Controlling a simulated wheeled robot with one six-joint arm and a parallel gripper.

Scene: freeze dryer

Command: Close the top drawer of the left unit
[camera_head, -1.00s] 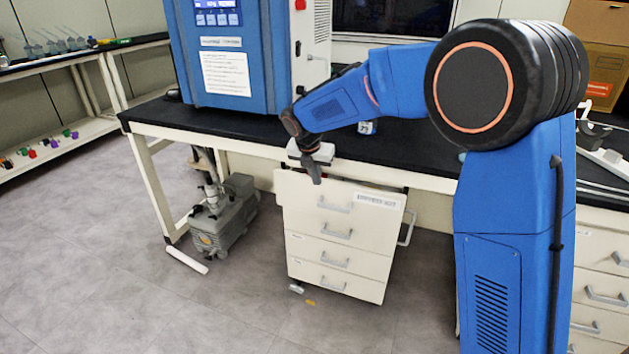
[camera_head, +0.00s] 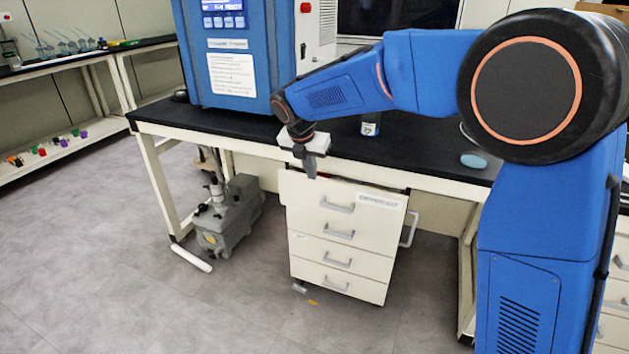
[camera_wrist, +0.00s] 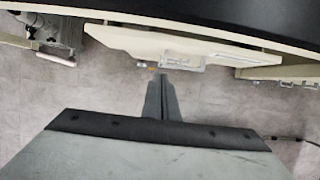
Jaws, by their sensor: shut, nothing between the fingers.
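The left unit is a white drawer cabinet (camera_head: 340,245) under the black bench, with several stacked drawers and grey handles. Its top drawer (camera_head: 318,195) has a label at the right and seems to stand out a little at its upper edge; how far is hard to tell. The top drawer also shows in the wrist view (camera_wrist: 150,42), seen from above, with its handle (camera_wrist: 181,62). My gripper (camera_head: 311,175) is shut and empty, pointing down at the upper left of the drawer front. In the wrist view its fingertips (camera_wrist: 160,78) are together, just below the drawer front in the picture; contact cannot be told.
The black bench top (camera_head: 420,155) overhangs the cabinet. A blue machine (camera_head: 228,60) and a small bottle (camera_head: 371,125) stand on it, with a pale blue oval object (camera_head: 473,160) to the right. A grey pump (camera_head: 228,215) stands left of the cabinet.

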